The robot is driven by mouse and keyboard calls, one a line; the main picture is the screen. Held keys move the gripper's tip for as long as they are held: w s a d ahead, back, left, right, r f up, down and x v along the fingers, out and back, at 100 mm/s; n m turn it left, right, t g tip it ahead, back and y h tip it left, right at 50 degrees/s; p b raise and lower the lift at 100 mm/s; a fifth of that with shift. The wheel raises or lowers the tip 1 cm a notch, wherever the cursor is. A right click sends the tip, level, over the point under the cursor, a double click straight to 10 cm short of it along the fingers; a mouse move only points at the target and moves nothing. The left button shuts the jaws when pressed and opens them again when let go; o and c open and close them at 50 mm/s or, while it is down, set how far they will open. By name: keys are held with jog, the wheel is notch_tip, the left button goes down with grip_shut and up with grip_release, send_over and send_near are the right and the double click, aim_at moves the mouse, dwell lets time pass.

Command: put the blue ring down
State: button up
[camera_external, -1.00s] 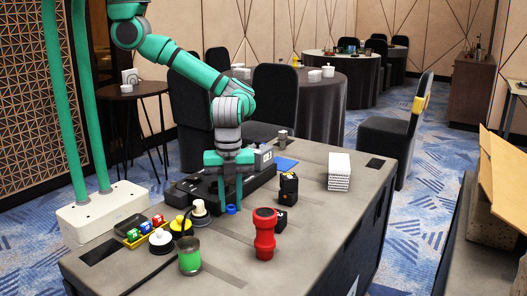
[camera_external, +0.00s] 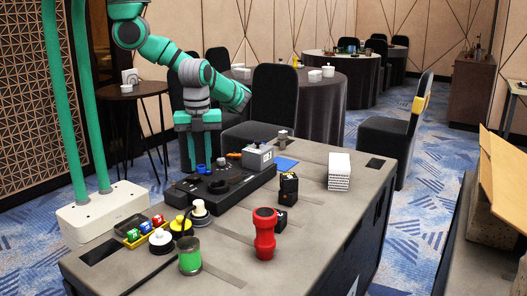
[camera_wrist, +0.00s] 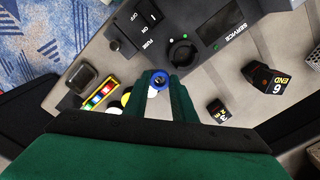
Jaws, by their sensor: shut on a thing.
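The blue ring (camera_external: 200,168) is between the fingertips of my gripper (camera_external: 201,166), which is shut on it. The ring is held up in the air near the black control unit (camera_external: 212,196) in the external view. In the wrist view the blue ring (camera_wrist: 160,72) shows at the tips of the two green fingers (camera_wrist: 160,84). How high the ring is above the surfaces below is hard to tell.
Pushbuttons (camera_external: 199,212), a yellow tray (camera_external: 128,245) with coloured cubes and a green jar (camera_external: 190,259) stand at the front left. A red object (camera_external: 264,235), black blocks (camera_external: 288,188) and a white stack (camera_external: 339,168) stand to the right. Bare tabletop (camera_external: 310,215) lies between them.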

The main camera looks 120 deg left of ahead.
jog(key=w+d+n, duration=0.1)
jog(key=w+d, duration=0.1)
jog(key=d, duration=1)
jog(key=w+d+n, duration=0.2)
jog(key=d, duration=1)
send_over(161, 292)
jog(key=f, duration=0.8)
jog(key=shift+s+a+f, duration=0.25)
jog(key=shift+s+a, duration=0.05)
jog(key=shift+s, duration=0.1)
jog(key=shift+w+d+f, duration=0.3)
jog(key=shift+w+f, duration=0.2)
jog(key=shift+f, duration=1.65)
jog(key=shift+f, duration=0.15)
jog(key=o, duration=1)
